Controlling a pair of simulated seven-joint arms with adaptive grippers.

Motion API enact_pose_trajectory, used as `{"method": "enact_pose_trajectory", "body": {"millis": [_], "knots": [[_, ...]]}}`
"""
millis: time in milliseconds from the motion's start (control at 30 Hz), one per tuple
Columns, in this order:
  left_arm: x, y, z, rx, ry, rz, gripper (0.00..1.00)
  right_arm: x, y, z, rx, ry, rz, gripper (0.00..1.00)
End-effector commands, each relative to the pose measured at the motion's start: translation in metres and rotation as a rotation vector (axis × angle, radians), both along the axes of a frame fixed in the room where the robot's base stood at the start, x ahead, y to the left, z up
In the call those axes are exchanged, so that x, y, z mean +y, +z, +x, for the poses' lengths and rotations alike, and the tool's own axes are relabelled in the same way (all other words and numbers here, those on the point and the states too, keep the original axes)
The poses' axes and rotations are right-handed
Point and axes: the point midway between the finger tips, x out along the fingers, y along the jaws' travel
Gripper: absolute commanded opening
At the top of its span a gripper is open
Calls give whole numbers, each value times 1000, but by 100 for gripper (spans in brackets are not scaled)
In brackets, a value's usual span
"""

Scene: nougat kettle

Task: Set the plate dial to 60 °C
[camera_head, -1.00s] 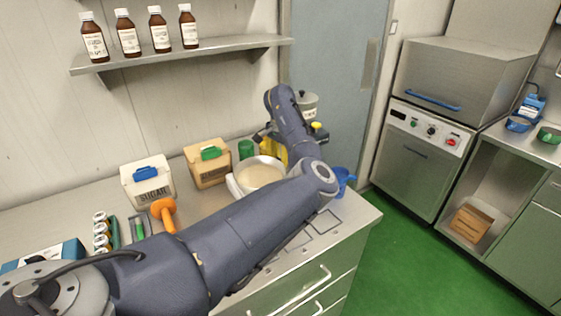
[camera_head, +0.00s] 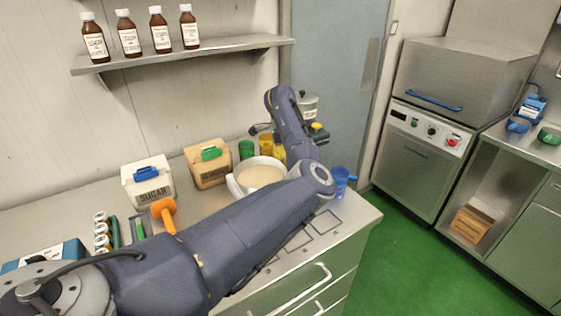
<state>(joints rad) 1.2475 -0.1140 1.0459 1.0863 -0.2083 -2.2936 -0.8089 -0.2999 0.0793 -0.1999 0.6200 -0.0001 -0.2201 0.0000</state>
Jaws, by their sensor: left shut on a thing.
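My left arm reaches in from the lower left and bends up at the back of the counter. A small dark part beyond its forearm looks like my left gripper (camera_head: 258,129); its fingertips are mostly hidden. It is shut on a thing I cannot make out. A white bowl of cream-coloured mix (camera_head: 258,173) sits on a pale plate unit (camera_head: 233,187), partly behind my arm. The plate dial and its setting are not visible. Yellow parts (camera_head: 266,144) show left of my forearm. My right gripper is not in view.
A blue jug (camera_head: 341,181) stands right of my arm. A lidded pot (camera_head: 307,104) stands behind it. A sugar box (camera_head: 148,184), a tan box (camera_head: 208,164), a green cup (camera_head: 246,149) and an orange-headed tool (camera_head: 164,212) crowd the left. The counter's front right is clear.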

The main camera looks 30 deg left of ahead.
Motion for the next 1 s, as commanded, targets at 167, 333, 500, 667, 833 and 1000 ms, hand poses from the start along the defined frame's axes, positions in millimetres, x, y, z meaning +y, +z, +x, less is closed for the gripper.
{"method": "enact_pose_trajectory", "body": {"millis": [167, 333, 500, 667, 833, 1000], "knots": [[1, -2, -2, 8, -10, 1, 1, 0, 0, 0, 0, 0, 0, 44], [2, -2, -2, 8, -10, 1, 1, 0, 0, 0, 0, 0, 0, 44], [2, -2, -2, 8, -9, 2, 36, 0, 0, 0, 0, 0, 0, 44], [1, -1, -2, 5, -9, 1, 55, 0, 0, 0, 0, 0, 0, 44], [1, -1, -1, 2, -9, 1, 60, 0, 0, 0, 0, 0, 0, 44], [1, 1, 0, 1, -9, 1, 60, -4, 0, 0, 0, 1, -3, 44]]}}
